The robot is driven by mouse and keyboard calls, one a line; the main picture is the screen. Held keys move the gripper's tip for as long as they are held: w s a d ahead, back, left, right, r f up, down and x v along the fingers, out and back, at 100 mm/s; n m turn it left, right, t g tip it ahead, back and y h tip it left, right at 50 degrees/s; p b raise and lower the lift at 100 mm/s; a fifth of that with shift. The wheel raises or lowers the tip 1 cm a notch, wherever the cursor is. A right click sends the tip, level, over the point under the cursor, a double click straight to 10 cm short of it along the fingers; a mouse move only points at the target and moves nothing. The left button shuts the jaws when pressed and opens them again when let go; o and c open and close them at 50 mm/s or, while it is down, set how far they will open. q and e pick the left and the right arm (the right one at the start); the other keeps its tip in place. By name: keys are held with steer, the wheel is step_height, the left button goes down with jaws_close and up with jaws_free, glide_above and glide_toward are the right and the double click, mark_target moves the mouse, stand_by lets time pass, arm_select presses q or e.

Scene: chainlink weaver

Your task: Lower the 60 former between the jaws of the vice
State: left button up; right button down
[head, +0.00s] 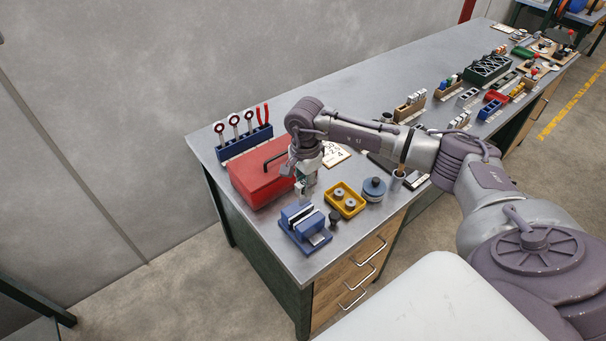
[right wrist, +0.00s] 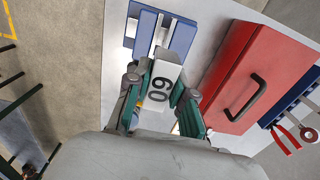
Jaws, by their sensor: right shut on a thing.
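The blue vice (head: 304,228) sits at the near left corner of the bench, its jaws parted by a light gap. It also shows at the top of the right wrist view (right wrist: 145,35). My right gripper (head: 303,184) is shut on the 60 former (right wrist: 161,82), a pale block with a dark 60 on its face. The green fingers (right wrist: 160,92) grip its two sides. The former's far end overlaps the vice jaws in the right wrist view; I cannot tell how high above them it is. My left gripper is not in view.
A red toolbox (head: 262,172) stands close behind the vice. A yellow tray (head: 345,200) with round parts and a blue-grey round piece (head: 374,188) lie to its right. A blue rack (head: 244,141) of tools stands at the back edge. The bench (head: 258,217) ends just beyond the vice.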

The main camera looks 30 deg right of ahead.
mark_target(304, 203)
steer(key=shift+f, duration=0.3)
steer(key=shift+a+f+b, duration=0.25)
steer(key=shift+f+b, duration=0.35)
steer(key=shift+f, duration=0.2)
step_height(304, 203, down, 7)
steer(key=b, duration=0.4)
steer(key=shift+b, duration=0.35)
steer(key=shift+d+f+b, duration=0.1)
steer(key=shift+f+b, duration=0.4)
steer(key=shift+b, duration=0.05)
steer(key=shift+r, duration=0.1)
steer(key=c, duration=0.9)
jaws_free()
